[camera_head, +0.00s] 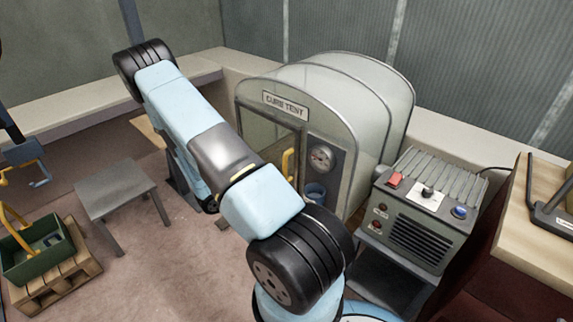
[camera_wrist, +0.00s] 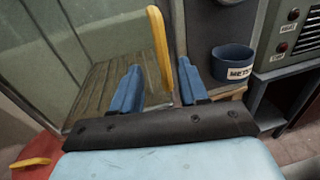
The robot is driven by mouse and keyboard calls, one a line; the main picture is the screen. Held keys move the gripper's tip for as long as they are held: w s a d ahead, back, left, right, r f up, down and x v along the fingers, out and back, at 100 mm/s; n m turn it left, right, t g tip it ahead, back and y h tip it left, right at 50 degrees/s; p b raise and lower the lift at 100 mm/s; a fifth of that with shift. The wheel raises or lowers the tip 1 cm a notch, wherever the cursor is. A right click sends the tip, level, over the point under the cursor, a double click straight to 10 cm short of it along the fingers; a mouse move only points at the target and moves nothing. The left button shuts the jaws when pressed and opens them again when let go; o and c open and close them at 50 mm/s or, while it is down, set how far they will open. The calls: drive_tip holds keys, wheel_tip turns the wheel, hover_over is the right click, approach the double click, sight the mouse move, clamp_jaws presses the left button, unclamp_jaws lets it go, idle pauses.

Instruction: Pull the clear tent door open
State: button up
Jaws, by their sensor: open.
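The cure tent (camera_head: 375,90) is a pale rounded enclosure marked "CURE TENT". Its clear door (camera_head: 262,135) is on the front, in a dark frame, and looks shut. The yellow door handle (camera_head: 288,165) is upright at the door's right side. In the wrist view the yellow handle (camera_wrist: 159,50) rises between the two blue fingers of my gripper (camera_wrist: 160,88). The fingers are open, one on each side of the handle, with gaps visible. Through the clear door (camera_wrist: 60,50) a slatted wooden surface shows. In the head view my arm hides the gripper.
A gauge panel (camera_head: 322,158) and a blue cup (camera_head: 315,193) are right of the door; the cup (camera_wrist: 233,64) is close to my right finger. A grey control box (camera_head: 420,235) stands right of the tent. A grey stool (camera_head: 115,188) and a green crate (camera_head: 40,262) are at left.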

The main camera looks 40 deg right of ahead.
sight(284, 164)
drive_tip(key=d, duration=0.3)
drive_tip(key=s+d, duration=0.1)
drive_tip(key=d, duration=0.5)
drive_tip(key=shift+s+d, duration=0.15)
drive_tip(key=shift+d, duration=0.2)
clamp_jaws()
